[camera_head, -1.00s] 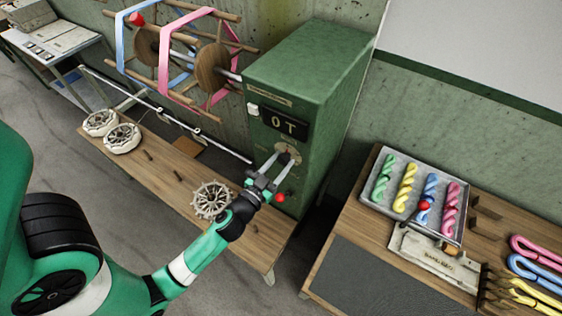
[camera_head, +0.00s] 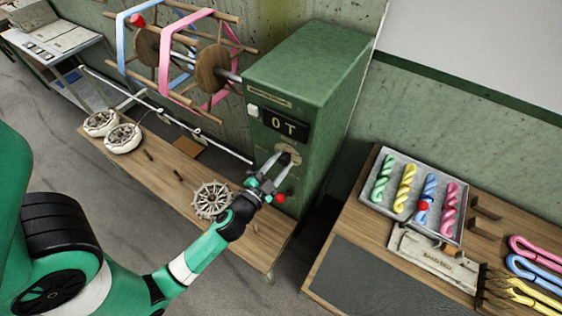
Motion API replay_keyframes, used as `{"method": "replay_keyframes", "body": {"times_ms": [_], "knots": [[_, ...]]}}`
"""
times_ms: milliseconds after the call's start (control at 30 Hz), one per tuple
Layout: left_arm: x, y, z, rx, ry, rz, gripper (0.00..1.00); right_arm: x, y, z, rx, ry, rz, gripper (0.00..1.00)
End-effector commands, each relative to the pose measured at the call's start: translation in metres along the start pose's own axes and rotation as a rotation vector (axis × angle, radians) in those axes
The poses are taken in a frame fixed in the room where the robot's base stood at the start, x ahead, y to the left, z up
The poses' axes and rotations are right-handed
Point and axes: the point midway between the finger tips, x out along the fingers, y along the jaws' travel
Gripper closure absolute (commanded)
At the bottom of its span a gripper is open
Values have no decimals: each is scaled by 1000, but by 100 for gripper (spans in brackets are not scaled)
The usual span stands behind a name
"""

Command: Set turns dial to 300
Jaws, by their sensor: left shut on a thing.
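The green machine cabinet (camera_head: 312,85) stands right of centre, with a black display (camera_head: 284,126) that reads "0 T". Below the display is the turns dial (camera_head: 290,156) on a pale round plate, partly hidden by my gripper. My left gripper (camera_head: 277,162) reaches up to the cabinet front and is shut on the dial. Its fingers hide most of the knob, so its pointer cannot be read. A red knob (camera_head: 280,198) sits lower on the cabinet front, beside my wrist. My right gripper is not in view.
A wooden reel with pink and blue bands (camera_head: 210,80) is left of the cabinet. White spoked wheels (camera_head: 122,138) rest on the low bench (camera_head: 165,180). At right, a tray (camera_head: 382,209) of coloured skeins stands on a table (camera_head: 330,245).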

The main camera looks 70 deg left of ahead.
Motion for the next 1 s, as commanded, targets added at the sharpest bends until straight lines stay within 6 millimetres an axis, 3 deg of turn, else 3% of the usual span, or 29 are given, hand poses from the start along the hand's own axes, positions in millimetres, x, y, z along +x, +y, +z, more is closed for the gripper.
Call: {"method": "replay_keyframes", "body": {"times_ms": [500,1000], "knots": [[0,0,-2,399,-8,1,100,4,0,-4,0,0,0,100],[0,0,-2,501,-11,1,100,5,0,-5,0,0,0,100]]}}
